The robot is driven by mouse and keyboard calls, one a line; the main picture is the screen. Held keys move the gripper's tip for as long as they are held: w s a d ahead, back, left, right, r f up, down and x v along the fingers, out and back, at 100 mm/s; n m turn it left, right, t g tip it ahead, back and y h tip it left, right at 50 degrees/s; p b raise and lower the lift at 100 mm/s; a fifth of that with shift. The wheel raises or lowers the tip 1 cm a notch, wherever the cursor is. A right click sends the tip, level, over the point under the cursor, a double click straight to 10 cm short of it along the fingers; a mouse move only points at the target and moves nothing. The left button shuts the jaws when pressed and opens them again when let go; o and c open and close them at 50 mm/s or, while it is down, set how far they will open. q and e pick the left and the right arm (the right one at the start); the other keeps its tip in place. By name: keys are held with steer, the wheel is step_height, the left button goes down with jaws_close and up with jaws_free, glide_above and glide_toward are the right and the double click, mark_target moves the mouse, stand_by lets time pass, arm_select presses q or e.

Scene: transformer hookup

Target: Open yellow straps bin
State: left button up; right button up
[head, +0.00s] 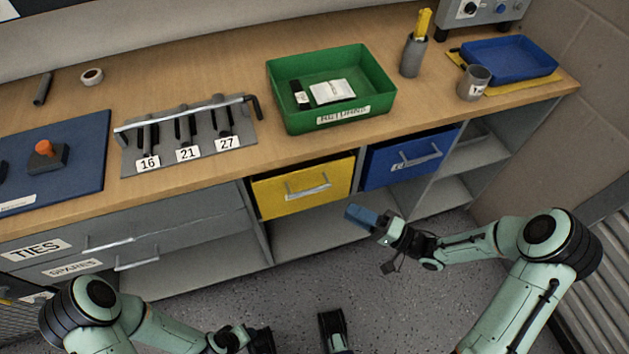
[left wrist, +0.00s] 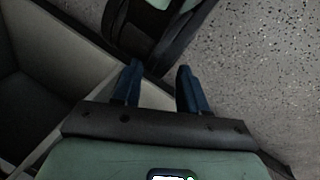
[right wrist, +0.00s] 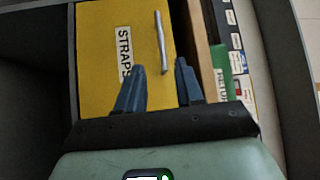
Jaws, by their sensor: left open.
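The yellow straps bin (head: 268,196) sits in its slot under the bench top, its front about flush with the bench edge; it looks closed. Its metal handle (head: 308,188) runs across the front. In the right wrist view the bin front (right wrist: 98,85) carries a STRAPS label, and the handle (right wrist: 160,42) lies ahead, between the lines of my fingers. My right gripper (head: 360,216) is open, empty and in front of the bin, to the right of and below the handle, apart from it. My left gripper (left wrist: 158,70) is open and empty, low over the floor.
A blue bin (head: 400,160) sits right of the yellow one. Grey drawers (head: 170,235) are at left. On the bench stand a green tray (head: 330,90), a tool rack (head: 190,135) and a blue tray (head: 510,60). The shelf space below the yellow bin is empty.

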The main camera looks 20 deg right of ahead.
mark_target(308, 190)
steer(key=b+x, duration=0.2)
steer(key=x, duration=1.1)
steer(key=shift+a+b, duration=0.25)
steer(key=shift+b, duration=0.1)
arm_select(q)
steer(key=shift+t+y, duration=0.3)
steer(key=shift+t, duration=0.4)
steer(key=w+f, duration=0.1)
steer(key=w+a+f, duration=0.2)
steer(key=w, duration=0.1)
steer(key=shift+w+a, duration=0.1)
steer(key=shift+a, duration=0.05)
arm_select(e)
jaws_close()
